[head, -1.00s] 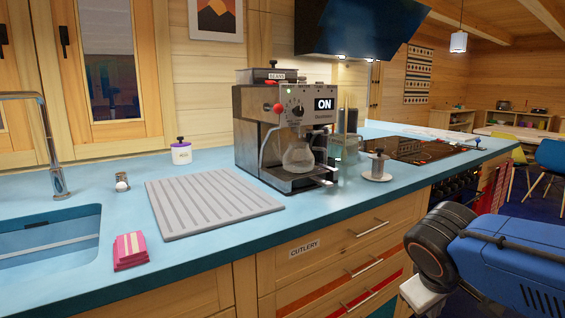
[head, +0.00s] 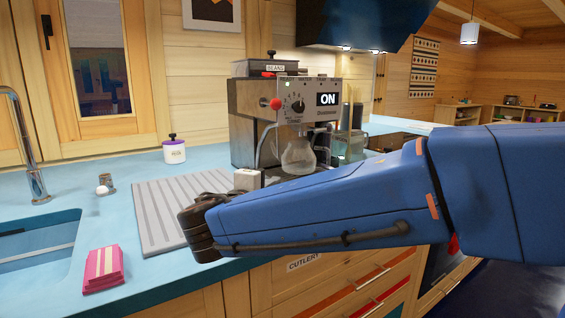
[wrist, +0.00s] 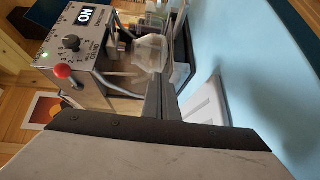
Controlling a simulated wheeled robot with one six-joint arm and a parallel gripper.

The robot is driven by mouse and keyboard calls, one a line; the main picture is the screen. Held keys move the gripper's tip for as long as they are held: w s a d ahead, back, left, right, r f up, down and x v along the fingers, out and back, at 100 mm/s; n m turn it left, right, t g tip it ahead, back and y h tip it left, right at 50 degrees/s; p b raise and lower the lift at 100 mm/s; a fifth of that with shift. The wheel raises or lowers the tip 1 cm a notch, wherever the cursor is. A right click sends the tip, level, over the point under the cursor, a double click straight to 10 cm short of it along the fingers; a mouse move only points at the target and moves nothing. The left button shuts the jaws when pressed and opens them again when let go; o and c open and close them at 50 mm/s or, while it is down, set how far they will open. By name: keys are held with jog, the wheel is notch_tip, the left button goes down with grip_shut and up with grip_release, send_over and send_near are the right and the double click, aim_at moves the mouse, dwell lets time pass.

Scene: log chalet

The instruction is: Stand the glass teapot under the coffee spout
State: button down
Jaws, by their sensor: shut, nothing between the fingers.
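The glass teapot (head: 298,156) is clear and round. It appears upright on the drip tray of the coffee machine (head: 245,101), below the brewing head; the spout itself is hard to make out. In the wrist view the teapot (wrist: 150,53) shows just beyond the fingers, with the machine's front (wrist: 78,45) turned on its side. My gripper (wrist: 167,92) is shut and empty, pointing toward the teapot; I cannot tell the exact gap between them.
A grey ribbed draining mat (head: 160,205) lies left of the machine, partly behind my arm. My arm hides the counter at right.

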jog(key=shift+n+t+y, duration=0.3)
jog(key=shift+n+t, duration=0.1)
jog(key=shift+t, duration=0.2)
jog(key=a, duration=0.2)
jog(key=a+r, duration=0.1)
jog(key=a, duration=0.1)
jog(key=shift+w+a+r, duration=0.1)
jog(key=shift+w, duration=0.05)
jog(key=shift+w+a+r, duration=0.1)
jog(key=shift+w+a, duration=0.05)
jog(key=shift+a, duration=0.15)
jog(key=shift+w, duration=0.3)
send_near(287, 161)
jog(key=w+a, duration=0.2)
jog(key=w, duration=0.1)
jog(key=w+a, duration=0.1)
jog(key=shift+w, duration=0.25)
jog(key=shift+w+d, duration=0.3)
jog(key=shift+d, duration=0.25)
jog(key=shift+w+d, duration=0.25)
jog(key=shift+d, duration=0.3)
jog(key=shift+w+d, duration=0.45)
jog(key=shift+d, duration=0.2)
jog(key=shift+d, duration=0.1)
jog(key=shift+w+d, duration=0.55)
jog(key=shift+d, duration=0.3)
